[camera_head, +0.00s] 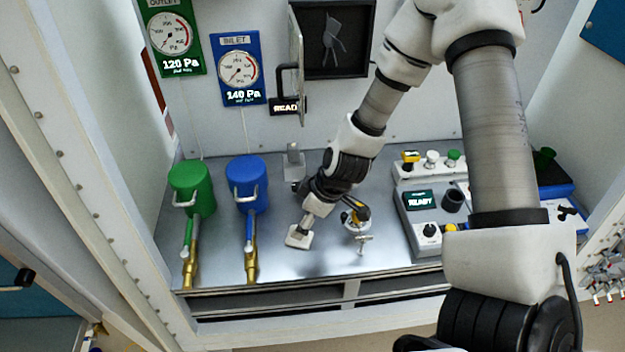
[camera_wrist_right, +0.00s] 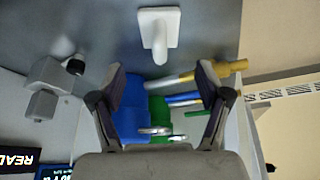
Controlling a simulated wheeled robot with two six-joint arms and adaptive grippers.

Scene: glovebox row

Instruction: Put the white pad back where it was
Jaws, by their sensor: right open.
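The white pad (camera_head: 298,238), a square plate with a white stem, is on the grey bench just below my right gripper (camera_head: 328,203) in the head view. In the right wrist view the pad (camera_wrist_right: 158,16) is at the top centre, its stem pointing toward the camera. My right gripper (camera_wrist_right: 160,78) is open there, its fingers spread with nothing held between them. The stem end appears just beyond the fingertips; whether anything touches is unclear. My left gripper is not in view.
A green canister (camera_head: 192,188) and a blue canister (camera_head: 247,183) with brass fittings stand left. A grey block (camera_head: 293,162) stands behind. A brass fitting (camera_head: 357,222) is close right of the gripper. A control box (camera_head: 420,213) reading READY is farther right. The bench's front edge is near the pad.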

